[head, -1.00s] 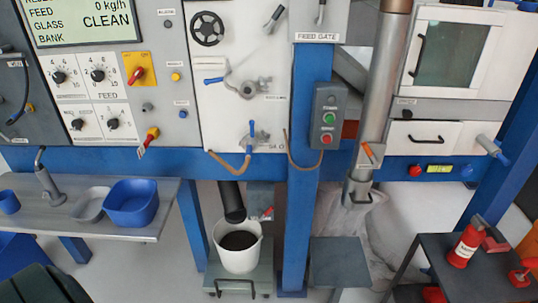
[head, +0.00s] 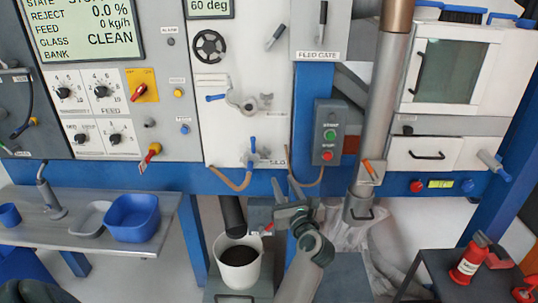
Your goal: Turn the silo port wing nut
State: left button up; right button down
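The silo port (head: 251,158), a small grey metal fitting with a blue upright lever, sits low on the white panel, left of a partly hidden SILO label. Its wing nut is too small to make out clearly. My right gripper is not in view.
Above the port is another grey fitting (head: 246,103) with a blue lever. A white bucket (head: 238,272) with dark contents stands under a black spout. A start/stop box (head: 328,133) and steel pipe (head: 382,110) are on the right.

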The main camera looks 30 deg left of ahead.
pick_arm(q)
jog(key=shift+w, duration=0.15)
jog(key=p, duration=0.5)
send_near(268, 151)
jog(key=x, duration=0.7)
jog(key=shift+r, duration=0.1)
jog(key=shift+w+a, duration=0.45)
jog(key=shift+a, duration=0.1)
